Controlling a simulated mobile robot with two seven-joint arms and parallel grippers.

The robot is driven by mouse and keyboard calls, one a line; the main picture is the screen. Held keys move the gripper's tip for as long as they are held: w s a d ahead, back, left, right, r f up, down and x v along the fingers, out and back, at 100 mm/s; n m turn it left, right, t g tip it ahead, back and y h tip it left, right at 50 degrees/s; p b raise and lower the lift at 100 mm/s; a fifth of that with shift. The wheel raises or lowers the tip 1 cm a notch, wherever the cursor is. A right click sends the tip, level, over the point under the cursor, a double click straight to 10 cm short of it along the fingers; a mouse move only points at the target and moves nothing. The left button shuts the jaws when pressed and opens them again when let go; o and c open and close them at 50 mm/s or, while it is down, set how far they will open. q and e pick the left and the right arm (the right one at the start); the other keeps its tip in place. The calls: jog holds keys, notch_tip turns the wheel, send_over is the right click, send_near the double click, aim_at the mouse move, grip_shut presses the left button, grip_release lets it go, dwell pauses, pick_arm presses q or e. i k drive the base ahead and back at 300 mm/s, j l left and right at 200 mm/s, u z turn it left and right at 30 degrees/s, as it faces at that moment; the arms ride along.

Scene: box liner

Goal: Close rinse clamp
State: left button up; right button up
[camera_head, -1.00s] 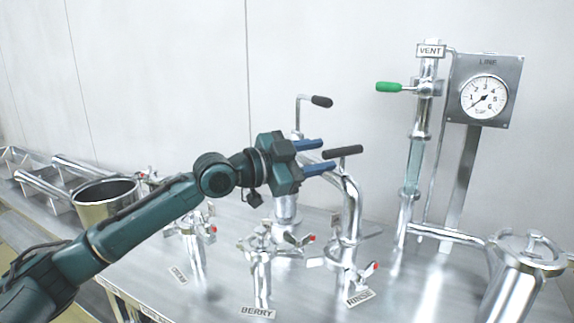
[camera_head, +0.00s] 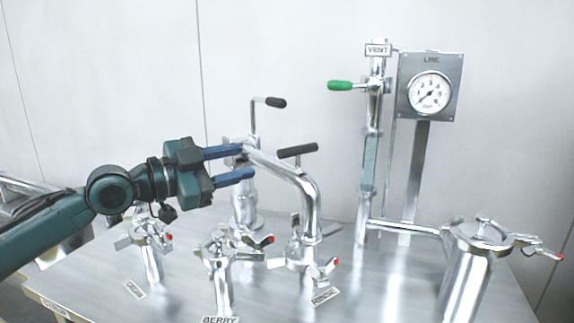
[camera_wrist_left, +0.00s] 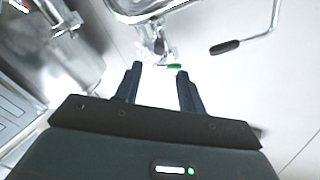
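The rinse clamp (camera_head: 301,259) sits around the joint at the foot of the bent steel pipe (camera_head: 310,200), above the RINSE label (camera_head: 325,297). Its wing lever (camera_head: 326,268) has a red tip and points to the right. I cannot tell whether the clamp is fastened. My left gripper (camera_head: 248,161) is open and empty, with blue fingers pointing right, above and left of the clamp. Its fingers also show in the left wrist view (camera_wrist_left: 160,70), apart, with steel pipework beyond. My right gripper is not in view.
The BERRY port (camera_head: 221,262) and another clamped port (camera_head: 148,245) stand left of the rinse port. The pipe has a black handle (camera_head: 298,149). A sight tube with a green vent handle (camera_head: 340,85), a gauge (camera_head: 431,93) and a lidded steel vessel (camera_head: 468,275) are at right.

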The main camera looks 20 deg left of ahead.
aim_at(297, 264)
jog(key=k, duration=1)
